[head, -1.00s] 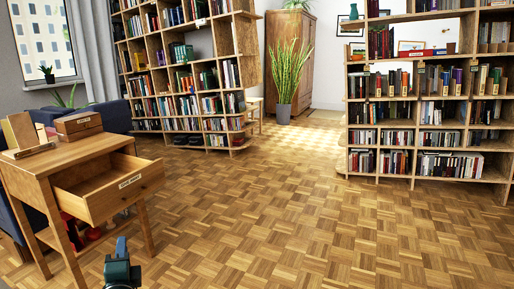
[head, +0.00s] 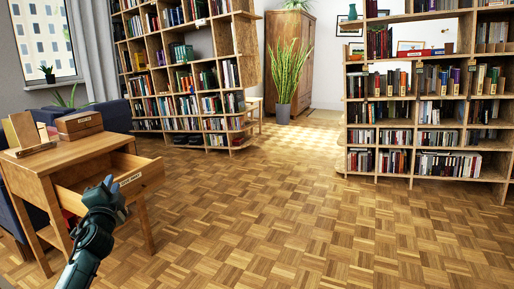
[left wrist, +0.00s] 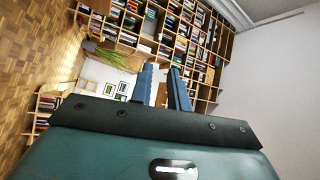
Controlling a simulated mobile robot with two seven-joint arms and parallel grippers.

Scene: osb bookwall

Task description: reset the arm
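My left arm comes in at the bottom left of the head view, and its gripper (head: 112,188) points up in front of the open drawer (head: 130,180) of the wooden side table (head: 60,163). The gripper covers part of the drawer front in the picture; I cannot tell whether they touch. In the left wrist view, the two blue-grey fingers (left wrist: 161,80) stand apart with nothing between them. The wrist view is tilted and shows shelves and a white wall beyond the fingers. My right gripper is in neither view.
A wooden box (head: 79,124) stands on the side table. A blue sofa (head: 113,115) is behind it. Bookshelves stand at the back left (head: 190,85) and the right (head: 420,110), with a potted plant (head: 284,80) between. The parquet floor (head: 290,215) is clear in the middle.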

